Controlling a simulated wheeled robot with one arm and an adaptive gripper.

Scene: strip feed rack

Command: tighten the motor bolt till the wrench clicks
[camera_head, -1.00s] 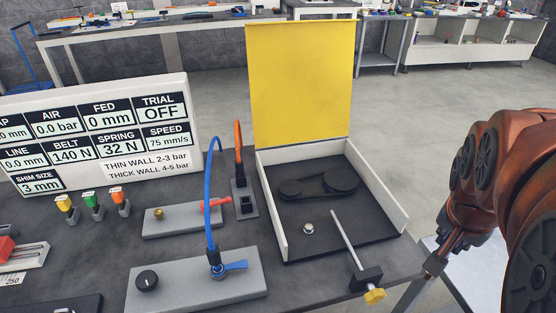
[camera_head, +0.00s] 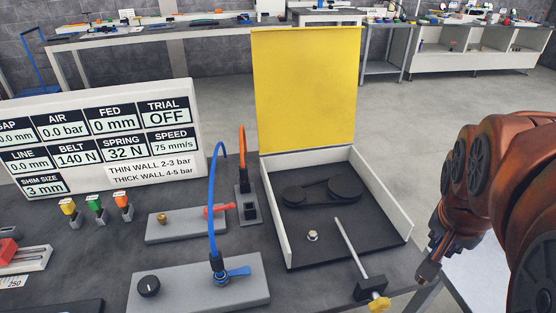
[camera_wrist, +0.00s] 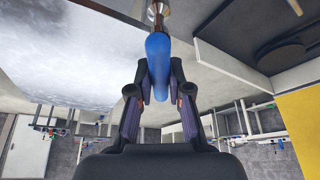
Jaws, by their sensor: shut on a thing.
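My gripper (camera_wrist: 159,88) is shut on a blue handle, which I take to be the wrench (camera_wrist: 158,58). In the wrist view the handle runs up from between the fingers to a metal end at the top edge, where the picture cuts it off. In the head view my gripper (camera_head: 438,252) is at the right, beside the open belt box, and the wrench is hard to make out there. The motor bolt (camera_head: 312,236) appears as a silver bolt head on the dark box floor, in front of the belt and pulleys (camera_head: 318,192). The wrench is apart from it.
The box's right wall (camera_head: 383,200) stands between my gripper and the bolt. A rod with a yellow knob (camera_head: 379,304) crosses the box front. The yellow lid (camera_head: 305,90) stands open. A blue hose (camera_head: 212,190) arches at left. The display (camera_head: 100,140) reads BELT 140 N.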

